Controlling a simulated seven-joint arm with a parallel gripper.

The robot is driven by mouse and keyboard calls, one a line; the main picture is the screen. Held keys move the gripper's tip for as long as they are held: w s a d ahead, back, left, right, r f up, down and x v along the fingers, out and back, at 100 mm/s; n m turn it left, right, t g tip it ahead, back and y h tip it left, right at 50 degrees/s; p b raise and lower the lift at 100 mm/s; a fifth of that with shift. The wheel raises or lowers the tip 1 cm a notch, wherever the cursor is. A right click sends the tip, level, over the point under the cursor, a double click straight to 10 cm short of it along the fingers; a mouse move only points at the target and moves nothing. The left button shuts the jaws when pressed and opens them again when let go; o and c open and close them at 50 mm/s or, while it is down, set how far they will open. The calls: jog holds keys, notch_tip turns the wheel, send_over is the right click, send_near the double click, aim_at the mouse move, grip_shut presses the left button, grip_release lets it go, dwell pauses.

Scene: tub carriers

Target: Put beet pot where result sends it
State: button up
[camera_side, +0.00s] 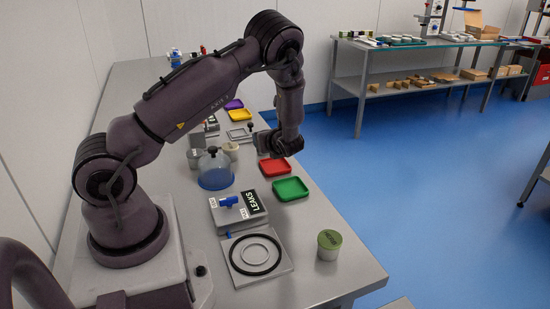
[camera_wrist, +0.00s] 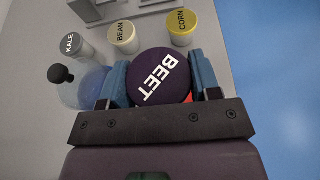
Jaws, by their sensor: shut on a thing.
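The beet pot (camera_wrist: 162,76), with a dark purple lid lettered BEET in white, sits between the blue fingers of my gripper (camera_wrist: 162,88) in the wrist view. My gripper (camera_side: 278,143) is shut on it and is held above the bench, near the red tray (camera_side: 275,168); the pot is hard to make out in the side view. A black sign reading LEAKS (camera_side: 254,201) stands on a grey tester (camera_side: 228,217) with a blue part on top. A green tray (camera_side: 291,189) lies nearer the camera than the red one.
Kale (camera_wrist: 70,44), bean (camera_wrist: 124,36) and corn (camera_wrist: 181,28) pots stand nearby. A domed cover (camera_side: 215,170), ringed plate (camera_side: 256,257) and green-lidded pot (camera_side: 329,244) share the bench. Yellow (camera_side: 240,115) and purple (camera_side: 233,104) trays lie farther back.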

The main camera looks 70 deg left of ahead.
send_over(275, 167)
jog(key=f, duration=0.5)
jog(key=shift+s+d+f, duration=0.15)
jog(key=shift+s, duration=0.05)
jog(key=shift+w+f, duration=0.15)
jog(key=shift+f, duration=1.55)
jog(key=shift+f, duration=0.2)
jog(key=o, duration=0.9)
jog(key=shift+r, duration=0.15)
